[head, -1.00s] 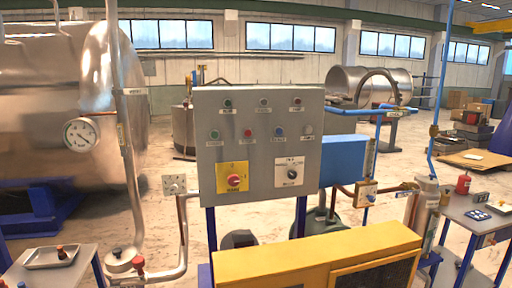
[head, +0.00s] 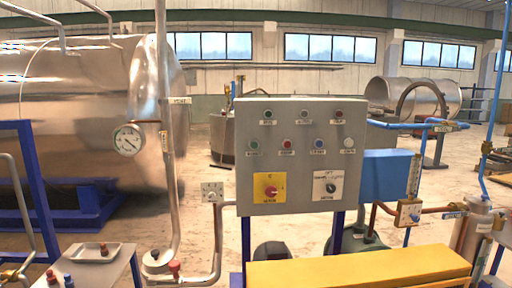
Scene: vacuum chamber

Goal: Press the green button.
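A grey control panel (head: 245,120) stands upright on blue posts near the middle of the head view. A green button (head: 254,144) sits at the left end of its lower row, with a label under it. A small dark green round element (head: 268,114) is at the left of the upper row. The lower row also holds a red button (head: 287,144), a blue button (head: 319,144) and a white button (head: 348,143). Below are a red knob on a yellow plate (head: 270,187) and a black selector on a white plate (head: 330,185). Neither gripper shows.
A yellow cabinet (head: 360,268) stands low in front of the panel. A pipe with a gauge (head: 129,140) rises left of it. A table with a tray (head: 95,252) is at lower left. A blue box (head: 388,176) and pipes are close on the right.

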